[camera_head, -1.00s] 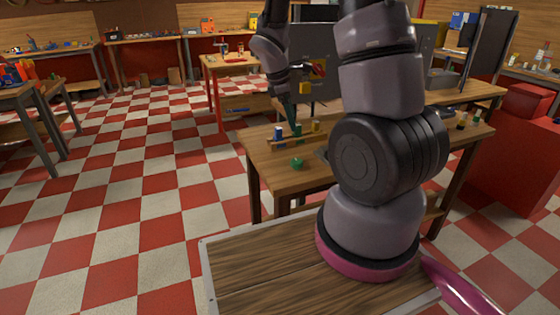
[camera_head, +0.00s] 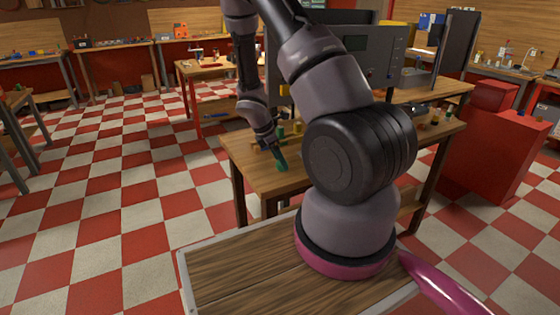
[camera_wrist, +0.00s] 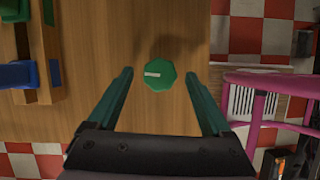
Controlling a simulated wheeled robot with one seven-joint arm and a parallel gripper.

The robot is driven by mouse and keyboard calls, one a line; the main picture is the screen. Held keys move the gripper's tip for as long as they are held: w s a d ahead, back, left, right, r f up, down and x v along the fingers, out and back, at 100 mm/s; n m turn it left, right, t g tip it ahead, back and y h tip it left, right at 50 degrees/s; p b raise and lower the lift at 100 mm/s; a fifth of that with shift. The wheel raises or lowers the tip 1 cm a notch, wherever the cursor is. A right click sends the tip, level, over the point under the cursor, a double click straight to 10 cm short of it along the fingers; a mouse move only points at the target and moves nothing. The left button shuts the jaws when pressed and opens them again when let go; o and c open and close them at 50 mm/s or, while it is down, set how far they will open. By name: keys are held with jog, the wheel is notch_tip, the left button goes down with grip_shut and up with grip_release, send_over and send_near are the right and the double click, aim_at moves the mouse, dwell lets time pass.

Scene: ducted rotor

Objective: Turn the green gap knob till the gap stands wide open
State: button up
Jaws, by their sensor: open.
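The green gap knob (camera_wrist: 160,75) is a faceted green knob with a white pointer line. In the wrist view it stands on the wooden tabletop (camera_wrist: 185,25), and its line points left. My gripper (camera_wrist: 160,88) is open, with one teal finger on each side of the knob and clear space between. I cannot tell how far above the knob the fingertips are. In the head view my gripper (camera_head: 281,162) points down over the near left part of the table (camera_head: 262,178). The knob is hidden there behind the gripper. No gap is clearly seen in either view.
A wooden rack with a blue piece (camera_wrist: 18,75) and a green piece (camera_wrist: 15,10) stands left of the knob in the wrist view. A grey panel (camera_head: 365,55) stands at the back of the table. The tabletop around the knob is bare.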

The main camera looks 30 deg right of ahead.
jog(key=shift+d+f, duration=0.2)
jog(key=shift+f, duration=0.15)
grip_shut()
